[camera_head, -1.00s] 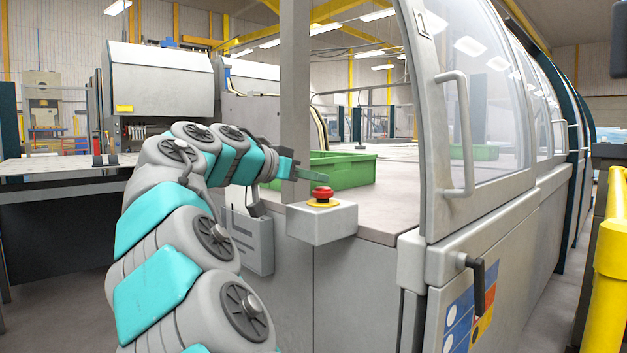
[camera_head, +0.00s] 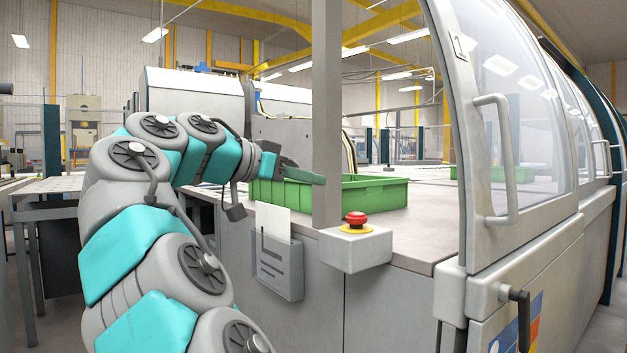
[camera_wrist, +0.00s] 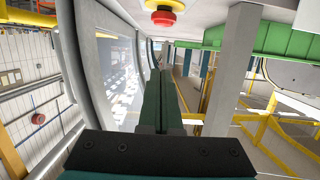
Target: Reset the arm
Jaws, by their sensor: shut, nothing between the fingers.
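My gripper (camera_head: 304,175) shows in the head view at the end of my grey and turquoise arm (camera_head: 150,230), which is bent over and points right. The gripper is shut and empty. It is in front of the green bin (camera_head: 370,194) in this view, to the upper left of the red button (camera_head: 356,218). In the wrist view the closed fingers (camera_wrist: 160,85) lie side by side and touch nothing that I can see. The red button also shows at the top of that view (camera_wrist: 163,18).
A grey post (camera_head: 326,120) stands close to the gripper. The machine's glazed door (camera_head: 520,120) with its handle (camera_head: 497,160) is at the right. A document holder (camera_head: 279,268) hangs on the cabinet front. A table (camera_head: 40,187) is at the left.

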